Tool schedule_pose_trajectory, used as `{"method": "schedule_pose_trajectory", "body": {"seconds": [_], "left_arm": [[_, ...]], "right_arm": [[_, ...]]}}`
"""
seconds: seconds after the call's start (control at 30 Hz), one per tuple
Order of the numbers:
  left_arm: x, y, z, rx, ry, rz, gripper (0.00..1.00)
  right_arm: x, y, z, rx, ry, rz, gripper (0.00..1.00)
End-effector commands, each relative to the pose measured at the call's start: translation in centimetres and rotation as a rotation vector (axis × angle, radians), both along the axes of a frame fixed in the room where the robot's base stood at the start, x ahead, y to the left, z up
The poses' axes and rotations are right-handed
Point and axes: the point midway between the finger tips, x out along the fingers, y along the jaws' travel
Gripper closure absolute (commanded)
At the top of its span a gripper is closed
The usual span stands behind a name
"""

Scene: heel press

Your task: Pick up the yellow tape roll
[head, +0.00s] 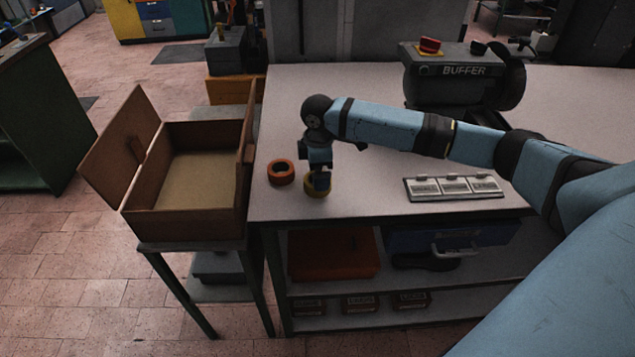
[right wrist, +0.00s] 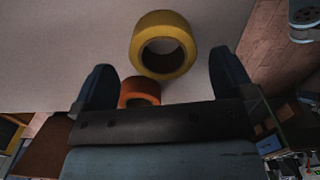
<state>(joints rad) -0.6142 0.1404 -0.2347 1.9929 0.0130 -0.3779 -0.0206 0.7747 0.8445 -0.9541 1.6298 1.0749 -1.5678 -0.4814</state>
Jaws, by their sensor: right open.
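The yellow tape roll (head: 311,190) lies flat on the grey workbench near its left front part. My right gripper (head: 319,182) is right over it and hides part of it in the head view. In the right wrist view the yellow roll (right wrist: 160,22) shows beyond the fingertips, roughly centred between them. The right gripper (right wrist: 161,70) is open, with nothing between its fingers. Whether the fingers touch the roll cannot be told. My left gripper is not in view.
An orange tape roll (head: 281,172) lies just left of the yellow one; it also shows in the right wrist view (right wrist: 140,85). An open wooden box (head: 185,223) stands left of the workbench (head: 380,185). A labelled tray (head: 455,187) and the buffer machine (head: 455,80) are to the right.

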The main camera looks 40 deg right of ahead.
Motion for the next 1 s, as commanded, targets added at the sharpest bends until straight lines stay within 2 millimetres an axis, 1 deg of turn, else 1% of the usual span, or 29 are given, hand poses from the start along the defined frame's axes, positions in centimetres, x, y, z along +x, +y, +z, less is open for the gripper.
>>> {"method": "schedule_pose_trajectory", "body": {"seconds": [0.1, 0.23, 0.33, 0.5, 0.53, 0.57, 0.6, 0.67, 0.7, 0.73, 1.0], "left_arm": [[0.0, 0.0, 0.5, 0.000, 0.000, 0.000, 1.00], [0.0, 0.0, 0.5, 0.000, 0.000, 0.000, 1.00], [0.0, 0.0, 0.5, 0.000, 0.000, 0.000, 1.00], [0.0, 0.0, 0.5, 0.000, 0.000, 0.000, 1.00], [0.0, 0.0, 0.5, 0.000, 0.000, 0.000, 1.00], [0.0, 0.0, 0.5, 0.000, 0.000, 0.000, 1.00], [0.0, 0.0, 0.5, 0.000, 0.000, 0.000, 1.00], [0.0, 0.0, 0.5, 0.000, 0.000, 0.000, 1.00], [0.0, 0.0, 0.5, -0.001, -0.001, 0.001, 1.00], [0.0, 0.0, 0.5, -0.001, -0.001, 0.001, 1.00], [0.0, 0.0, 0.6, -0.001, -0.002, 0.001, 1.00]], "right_arm": [[-0.3, 0.4, -1.8, 0.000, 0.002, 0.000, 0.00], [-0.3, 0.4, -3.3, 0.000, 0.001, 0.000, 0.00], [-0.2, 0.3, -3.7, 0.000, 0.000, 0.000, 0.00], [-0.2, 0.3, -3.7, 0.000, 0.000, 0.000, 0.00], [-0.2, 0.3, -3.7, 0.000, 0.000, 0.000, 0.05], [-0.2, 0.3, -3.7, 0.000, 0.000, 0.000, 0.11], [-0.2, 0.3, -3.7, 0.000, 0.000, 0.000, 0.21], [-0.2, 0.3, -3.7, 0.000, 0.000, 0.000, 0.34], [-0.2, 0.3, -3.7, 0.000, -0.001, 0.000, 0.44], [-0.2, 0.3, -3.7, 0.000, 0.000, 0.000, 0.50], [-0.2, 0.3, -3.6, 0.000, -0.001, 0.000, 0.50]]}}
